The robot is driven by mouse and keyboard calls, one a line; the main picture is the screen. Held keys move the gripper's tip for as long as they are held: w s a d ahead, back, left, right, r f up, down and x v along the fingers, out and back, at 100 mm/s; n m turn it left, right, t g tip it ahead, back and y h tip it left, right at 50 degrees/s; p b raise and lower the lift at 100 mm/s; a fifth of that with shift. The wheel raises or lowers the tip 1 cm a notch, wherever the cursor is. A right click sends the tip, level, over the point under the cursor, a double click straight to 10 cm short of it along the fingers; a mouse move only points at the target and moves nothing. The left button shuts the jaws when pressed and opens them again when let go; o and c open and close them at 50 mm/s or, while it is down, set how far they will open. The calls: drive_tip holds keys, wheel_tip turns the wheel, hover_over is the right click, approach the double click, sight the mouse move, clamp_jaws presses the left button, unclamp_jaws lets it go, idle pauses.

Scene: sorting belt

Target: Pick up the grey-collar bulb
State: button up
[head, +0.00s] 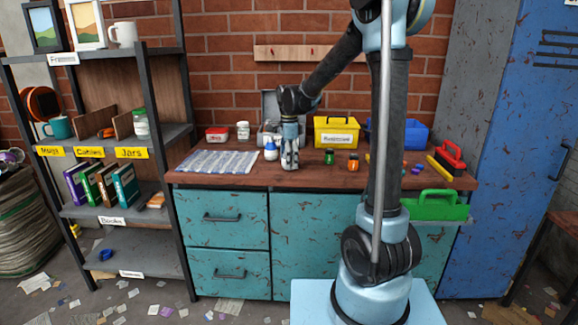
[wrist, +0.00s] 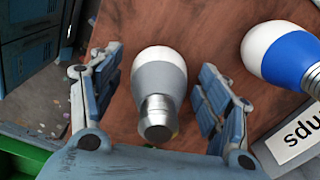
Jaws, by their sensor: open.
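The grey-collar bulb (wrist: 160,75) lies on the brown worktop in the wrist view, with a white dome, a grey collar and a metal screw base pointing towards my wrist. My gripper (wrist: 160,62) is open, with one finger on each side of the bulb and a visible gap on both sides. In the head view my gripper (head: 290,165) points down over the worktop (head: 230,179), and the grey-collar bulb is mostly hidden behind it or too small to tell.
A blue-collar bulb (wrist: 283,52) is close on the right; it also shows in the head view (head: 271,150). Bubble wrap (head: 215,162) lies left.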

drive_tip(key=shift+f, duration=0.1)
drive_tip(key=c, duration=1.2)
drive_tip(key=shift+o, duration=0.2)
